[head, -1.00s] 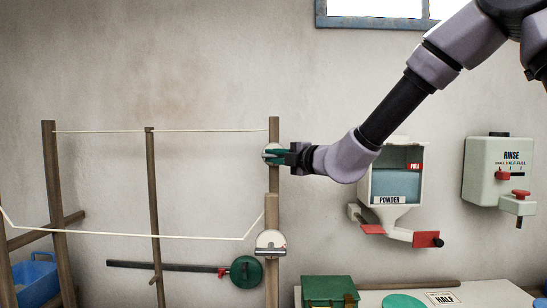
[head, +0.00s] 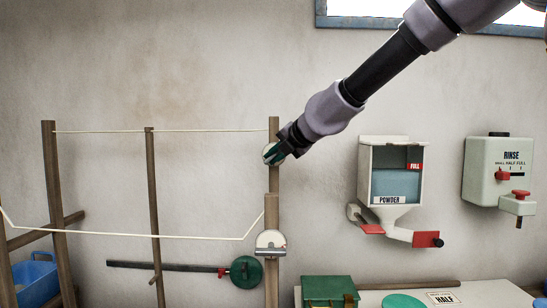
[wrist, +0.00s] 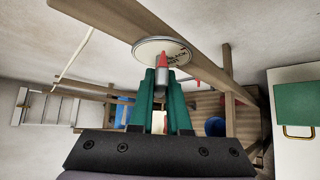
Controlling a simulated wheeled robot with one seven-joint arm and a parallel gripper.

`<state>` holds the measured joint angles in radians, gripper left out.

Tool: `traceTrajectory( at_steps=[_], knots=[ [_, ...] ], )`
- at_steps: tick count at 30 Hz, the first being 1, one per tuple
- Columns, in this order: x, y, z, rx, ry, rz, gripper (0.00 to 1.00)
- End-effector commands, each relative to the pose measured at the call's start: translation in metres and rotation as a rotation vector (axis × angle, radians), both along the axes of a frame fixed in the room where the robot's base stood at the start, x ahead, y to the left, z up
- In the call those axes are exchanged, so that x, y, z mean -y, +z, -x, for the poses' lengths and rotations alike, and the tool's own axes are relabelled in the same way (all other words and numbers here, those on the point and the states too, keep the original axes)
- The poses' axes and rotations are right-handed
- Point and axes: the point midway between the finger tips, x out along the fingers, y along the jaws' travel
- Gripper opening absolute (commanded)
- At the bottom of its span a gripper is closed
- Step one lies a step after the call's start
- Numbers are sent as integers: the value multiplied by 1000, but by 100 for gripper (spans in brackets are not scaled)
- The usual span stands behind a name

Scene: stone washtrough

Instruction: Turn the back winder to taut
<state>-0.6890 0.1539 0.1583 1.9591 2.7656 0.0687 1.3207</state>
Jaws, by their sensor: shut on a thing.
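The back winder (head: 266,153) is a round pale dial on the tall back post (head: 274,124). The back line (head: 210,130) runs nearly straight from this post to the left posts. My gripper (head: 274,155) is at the winder, its green fingers pointing down and left over the dial. In the wrist view, my gripper (wrist: 163,85) is shut on the winder's grey handle with a red tip (wrist: 162,60). The dial (wrist: 148,49) shows behind it, its markings partly hidden and too small to read.
The front winder (head: 271,240) sits on the nearer post, and its line (head: 130,235) sags. A green round weight (head: 246,272) on a dark bar is below. The powder dispenser (head: 393,168) and rinse box (head: 497,172) hang on the wall to the right.

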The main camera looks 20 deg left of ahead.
Motion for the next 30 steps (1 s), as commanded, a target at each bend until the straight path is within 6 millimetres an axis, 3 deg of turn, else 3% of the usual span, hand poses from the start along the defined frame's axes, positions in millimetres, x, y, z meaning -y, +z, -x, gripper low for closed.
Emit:
traceTrajectory(
  at_steps=[11, 30],
  knots=[
    [-2, 1, 1, 63, 2, 250, 0],
    [-2, 0, 0, 203, 1, 840, 0]
  ],
)
